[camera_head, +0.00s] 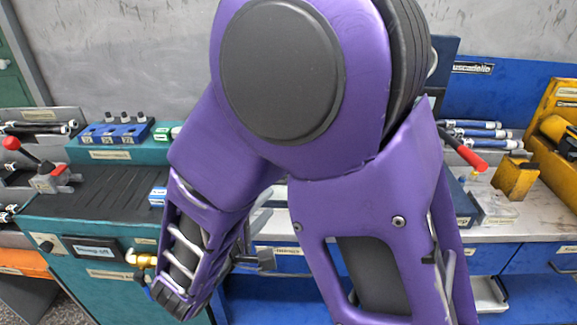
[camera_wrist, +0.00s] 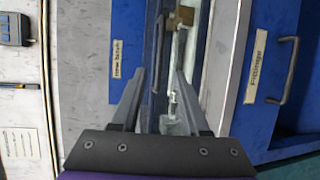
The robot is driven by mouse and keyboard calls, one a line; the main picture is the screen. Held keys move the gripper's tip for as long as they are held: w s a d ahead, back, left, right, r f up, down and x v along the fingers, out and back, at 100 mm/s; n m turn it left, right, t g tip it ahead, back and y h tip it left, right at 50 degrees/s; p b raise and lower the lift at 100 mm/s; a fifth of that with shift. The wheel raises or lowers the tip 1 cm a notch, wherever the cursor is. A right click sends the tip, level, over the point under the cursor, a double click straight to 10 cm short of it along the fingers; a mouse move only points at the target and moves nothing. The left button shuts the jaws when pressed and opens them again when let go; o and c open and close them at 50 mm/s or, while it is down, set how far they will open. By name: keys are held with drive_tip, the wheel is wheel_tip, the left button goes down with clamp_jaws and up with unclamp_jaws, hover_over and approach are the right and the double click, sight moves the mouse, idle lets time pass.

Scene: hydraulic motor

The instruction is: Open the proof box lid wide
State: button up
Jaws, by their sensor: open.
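My gripper (camera_wrist: 159,78) is open in the wrist view, with its two dark fingers apart and nothing clearly held between them. Between and beyond the fingers are a narrow dark edge and a clear, pale strip with small metal parts. I cannot tell which part is the lid, or whether a finger touches it. In the head view my purple arm hides most of this area; a dark blue upright panel (camera_head: 446,62) shows behind it.
A blue drawer (camera_wrist: 270,60) with a metal handle is at right in the wrist view. In the head view, a teal cabinet (camera_head: 65,225) is at left. A red-handled tool (camera_head: 465,152), a yellow block (camera_head: 514,178) and a clear tray (camera_head: 497,212) are at right.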

drive_tip(key=x, duration=1.1)
drive_tip(key=shift+w+d, duration=0.1)
drive_tip(key=shift+w, duration=0.1)
clamp_jaws()
idle(0.9)
